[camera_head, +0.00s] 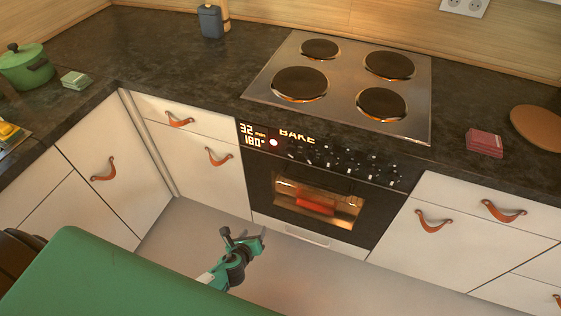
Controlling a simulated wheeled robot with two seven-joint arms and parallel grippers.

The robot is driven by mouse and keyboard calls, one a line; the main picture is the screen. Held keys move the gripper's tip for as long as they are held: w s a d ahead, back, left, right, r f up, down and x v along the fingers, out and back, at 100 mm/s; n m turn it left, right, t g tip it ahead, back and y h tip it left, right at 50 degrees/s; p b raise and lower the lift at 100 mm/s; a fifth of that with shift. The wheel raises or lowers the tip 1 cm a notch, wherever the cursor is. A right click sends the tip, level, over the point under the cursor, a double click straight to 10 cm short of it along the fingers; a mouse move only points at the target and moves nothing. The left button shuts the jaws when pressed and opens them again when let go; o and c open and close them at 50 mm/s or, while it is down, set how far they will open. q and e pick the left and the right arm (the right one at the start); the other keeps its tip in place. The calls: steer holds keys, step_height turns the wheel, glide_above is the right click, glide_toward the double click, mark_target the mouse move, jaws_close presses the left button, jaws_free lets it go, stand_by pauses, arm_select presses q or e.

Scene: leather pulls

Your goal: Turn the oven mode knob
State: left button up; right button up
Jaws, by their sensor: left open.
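The built-in oven (310,190) is in the middle of the head view, below the cooktop. Its black control panel (330,158) carries a row of several small knobs (347,162); which one is the mode knob I cannot tell. The lit display (255,134) reads "32 min", "180°" and "BAKE". My left gripper (244,238) is open and empty, over the floor in front of the cabinets, below and left of the oven panel. It is apart from the knobs. My right gripper is not in view.
A cooktop (418,121) with several burners tops the oven. White cabinets with leather pulls (219,156) flank it. A green pot (24,68), a blue container (210,21) and red packets (484,142) stand on the dark counter. The floor (330,275) before the oven looks clear.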

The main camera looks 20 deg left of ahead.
arm_select(q)
steer(key=w+d+r+m+t+b, duration=0.1)
steer(key=w+d+r+m+t, duration=0.1)
steer(key=w+r+m, duration=0.3)
steer(key=d+r+m+t, duration=0.1)
steer(key=r+m+t, duration=0.1)
steer(key=r, duration=0.4)
steer(key=m+t+h+b, duration=0.1)
steer(key=m+t, duration=0.1)
steer(key=m, duration=0.3)
glide_toward(289, 154)
steer(key=w, duration=0.9)
steer(key=shift+w+f, duration=0.2)
steer(key=shift+w, duration=0.05)
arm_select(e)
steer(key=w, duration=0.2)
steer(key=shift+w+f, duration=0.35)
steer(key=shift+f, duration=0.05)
arm_select(q)
steer(key=shift+c, duration=0.2)
steer(key=c, duration=0.9)
